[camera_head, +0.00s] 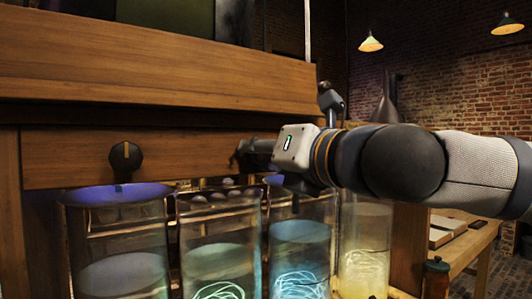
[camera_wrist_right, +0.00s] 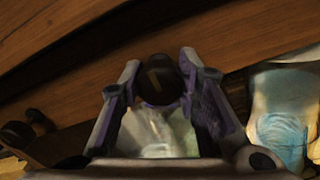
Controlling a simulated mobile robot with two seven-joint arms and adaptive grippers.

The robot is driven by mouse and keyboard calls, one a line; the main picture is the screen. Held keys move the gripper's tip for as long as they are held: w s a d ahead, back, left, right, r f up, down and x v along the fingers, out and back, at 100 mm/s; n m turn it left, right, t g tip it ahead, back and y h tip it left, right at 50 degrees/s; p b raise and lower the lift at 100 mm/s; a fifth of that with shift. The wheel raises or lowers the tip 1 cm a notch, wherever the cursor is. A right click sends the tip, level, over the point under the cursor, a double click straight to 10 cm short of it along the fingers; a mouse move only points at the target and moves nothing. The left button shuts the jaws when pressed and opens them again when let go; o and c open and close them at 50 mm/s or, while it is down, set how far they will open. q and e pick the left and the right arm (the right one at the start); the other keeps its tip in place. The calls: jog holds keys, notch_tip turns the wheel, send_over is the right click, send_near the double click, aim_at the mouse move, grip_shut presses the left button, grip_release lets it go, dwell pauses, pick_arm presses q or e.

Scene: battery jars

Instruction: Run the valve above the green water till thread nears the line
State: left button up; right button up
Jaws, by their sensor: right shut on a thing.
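The jar of green water (camera_head: 215,262) is second from the left in the head view, with pale coiled thread low in it. My right gripper (camera_head: 243,156) reaches in from the right to the wooden panel above this jar. In the right wrist view a dark round valve knob (camera_wrist_right: 160,76) sits between the fingertips, and my right gripper (camera_wrist_right: 158,88) is shut on it. The greenish jar shows blurred between the fingers. In the head view the gripper hides this knob. I cannot make out a line on the jar. My left gripper is not in view.
A clear jar (camera_head: 115,265) stands at the left under another black knob (camera_head: 125,158). A blue jar (camera_head: 299,262) and a yellow jar (camera_head: 364,255) stand to the right, partly behind my arm. A wooden table (camera_head: 466,246) with flat items is at the right.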

jog(key=o, duration=1.3)
jog(key=v, duration=0.5)
jog(key=shift+f, duration=0.1)
